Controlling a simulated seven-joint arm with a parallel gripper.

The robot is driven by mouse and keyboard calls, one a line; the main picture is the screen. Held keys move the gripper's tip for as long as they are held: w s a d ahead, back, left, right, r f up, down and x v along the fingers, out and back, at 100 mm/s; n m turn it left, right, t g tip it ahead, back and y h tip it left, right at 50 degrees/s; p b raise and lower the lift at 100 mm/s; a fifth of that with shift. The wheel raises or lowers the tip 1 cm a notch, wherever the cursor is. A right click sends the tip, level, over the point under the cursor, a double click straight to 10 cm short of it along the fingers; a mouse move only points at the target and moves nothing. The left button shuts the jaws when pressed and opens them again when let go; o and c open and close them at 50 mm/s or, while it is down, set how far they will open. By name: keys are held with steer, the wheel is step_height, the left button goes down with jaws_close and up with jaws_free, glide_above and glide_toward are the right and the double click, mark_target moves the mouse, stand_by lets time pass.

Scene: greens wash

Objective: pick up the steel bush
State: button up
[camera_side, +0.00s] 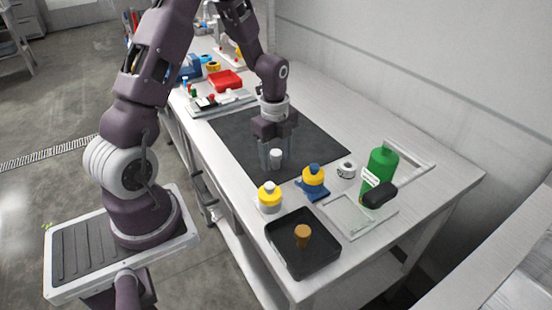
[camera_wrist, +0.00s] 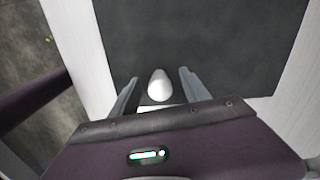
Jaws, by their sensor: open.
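The steel bush (camera_side: 276,160) is a small pale grey cylinder. It appears to stand upright on the dark mat (camera_side: 325,146). In the wrist view the bush (camera_wrist: 159,86) is bright and rounded, and lies between my two fingers. My gripper (camera_side: 277,163) points down over the mat with its fingers apart, one on each side of the bush. In the wrist view my gripper (camera_wrist: 159,77) shows a gap between each finger and the bush. The lower part of the bush is partly hidden in the wrist view.
A black tray (camera_side: 295,267) with a brown plug-like piece stands at the front. A red bin (camera_side: 225,80) is at the back.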

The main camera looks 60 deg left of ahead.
mark_target(278, 152)
steer(key=shift+f, duration=0.2)
jaws_close()
steer(key=r, duration=0.9)
steer(key=shift+w+r, duration=0.3)
steer(key=w+d, duration=1.1)
steer(key=w, duration=0.3)
steer(key=shift+w+d+f, duration=0.2)
steer(key=shift+d+f, duration=0.05)
steer(key=shift+f, duration=0.2)
